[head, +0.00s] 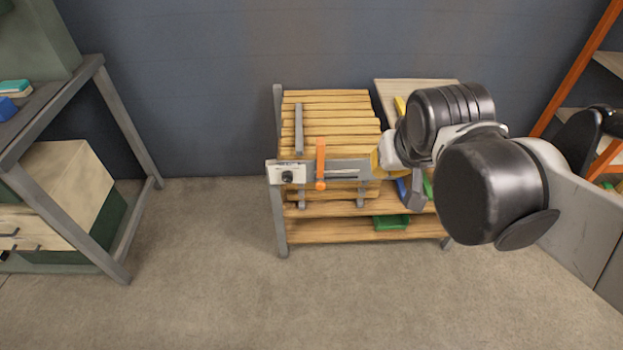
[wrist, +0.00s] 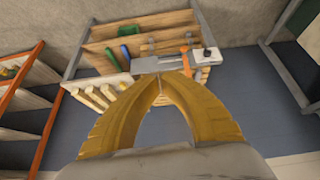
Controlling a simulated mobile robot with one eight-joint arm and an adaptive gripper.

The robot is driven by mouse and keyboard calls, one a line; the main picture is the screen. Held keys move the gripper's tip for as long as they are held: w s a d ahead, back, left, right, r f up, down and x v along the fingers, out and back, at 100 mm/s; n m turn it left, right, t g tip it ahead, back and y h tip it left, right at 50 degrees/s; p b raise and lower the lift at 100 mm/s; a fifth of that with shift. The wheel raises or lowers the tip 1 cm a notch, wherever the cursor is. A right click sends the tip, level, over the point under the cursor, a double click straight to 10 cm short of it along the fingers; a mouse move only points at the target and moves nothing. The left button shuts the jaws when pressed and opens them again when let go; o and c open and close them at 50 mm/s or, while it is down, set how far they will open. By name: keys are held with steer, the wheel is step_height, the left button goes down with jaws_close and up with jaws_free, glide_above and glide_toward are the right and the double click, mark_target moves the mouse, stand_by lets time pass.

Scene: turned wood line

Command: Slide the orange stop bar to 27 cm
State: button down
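The orange stop bar (head: 320,163) stands across the grey rail (head: 349,168) at the front of the slatted bench, right of the white end block (head: 287,173). In the wrist view the orange bar (wrist: 186,62) lies beyond and right of my fingertips, beside the white block (wrist: 207,54). My gripper's yellow fingers (wrist: 159,79) come together at their tips, with nothing visible between them. In the head view my gripper (head: 378,160) is near the right end of the rail, apart from the bar; my arm hides part of it. No scale marks are readable.
Wooden slats (head: 330,110) cover the bench top, with a grey bar (head: 299,130) across them at left. A green tray (head: 391,222) sits on the lower shelf. A grey-framed table (head: 125,120) stands at left, an orange-framed rack (head: 575,70) at right. Floor in front is clear.

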steer(key=w+a+f+g+h+p, duration=0.1)
steer(key=w+a+f, duration=0.3)
steer(key=w, duration=0.6)
steer(key=w+a+f+g+h+p, duration=0.1)
steer(key=w+a+f, duration=0.25)
steer(key=w, duration=0.65)
steer(key=w+a+f+h, duration=0.1)
steer(key=w+a+f, duration=0.15)
steer(key=f, duration=0.45)
steer(key=w+a+f+m+h+p, duration=0.1)
steer(key=w+a+f, duration=0.1)
steer(key=a+f, duration=0.35)
steer(key=w+a+f+h, duration=0.1)
steer(key=w+a+f, duration=0.15)
steer(key=f, duration=0.65)
steer(key=b+x, duration=0.4)
steer(key=x, duration=0.6)
steer(key=shift+d+f, duration=0.15)
steer(key=shift+d, duration=0.1)
steer(key=d, duration=1.2)
steer(key=shift+s+d, duration=0.25)
steer(key=shift+d, duration=0.15)
